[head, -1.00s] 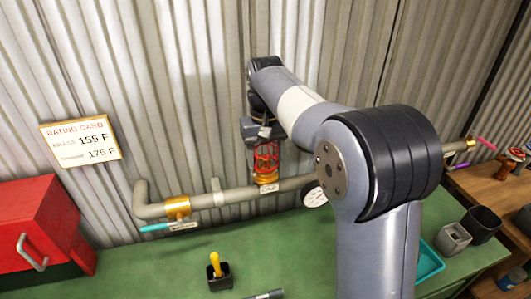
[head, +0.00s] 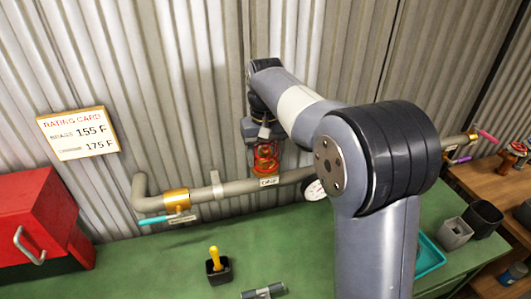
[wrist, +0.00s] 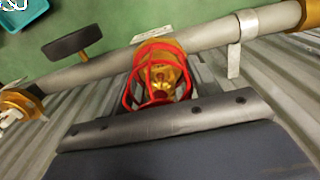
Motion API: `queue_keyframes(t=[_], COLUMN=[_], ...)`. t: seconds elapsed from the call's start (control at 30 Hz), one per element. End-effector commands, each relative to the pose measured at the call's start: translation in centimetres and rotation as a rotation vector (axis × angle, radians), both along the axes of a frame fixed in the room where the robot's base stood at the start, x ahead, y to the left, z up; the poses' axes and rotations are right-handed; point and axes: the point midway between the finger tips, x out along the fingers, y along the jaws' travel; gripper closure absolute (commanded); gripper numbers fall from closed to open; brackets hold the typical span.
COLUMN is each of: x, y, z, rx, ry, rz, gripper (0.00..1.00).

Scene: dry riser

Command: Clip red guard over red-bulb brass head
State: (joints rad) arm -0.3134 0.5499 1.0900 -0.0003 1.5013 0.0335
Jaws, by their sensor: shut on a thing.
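The red wire guard (head: 265,158) is in my gripper (head: 264,146), whose jaws are shut on it, above the grey pipe (head: 235,188) in the head view. In the wrist view the red guard (wrist: 157,72) surrounds a brass head (wrist: 160,76) on the pipe (wrist: 210,37). The bulb's colour and whether the guard is clipped cannot be made out. The fingertips are mostly hidden behind the guard and the dark bar.
A round gauge (head: 314,190) sits on the pipe right of the guard. A teal-handled valve (head: 177,205) is at left. A red box (head: 38,222), a yellow-handled tool in a black cup (head: 217,266) and a teal tray (head: 430,258) stand on the green bench.

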Motion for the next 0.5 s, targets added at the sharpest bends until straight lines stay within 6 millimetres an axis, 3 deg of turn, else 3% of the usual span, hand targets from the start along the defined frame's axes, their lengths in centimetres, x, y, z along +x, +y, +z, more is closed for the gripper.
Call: queue_keyframes(t=[0.2, 0.23, 0.5], x=[-0.01, -0.01, 0.00], y=[0.00, 0.00, 0.00], z=[-0.63, -0.62, -0.53], rx=[0.000, 0.000, 0.000], ry=[0.001, 0.000, 0.000], rz=[0.000, 0.000, 0.000], gripper=[0.64, 0.41, 0.19])
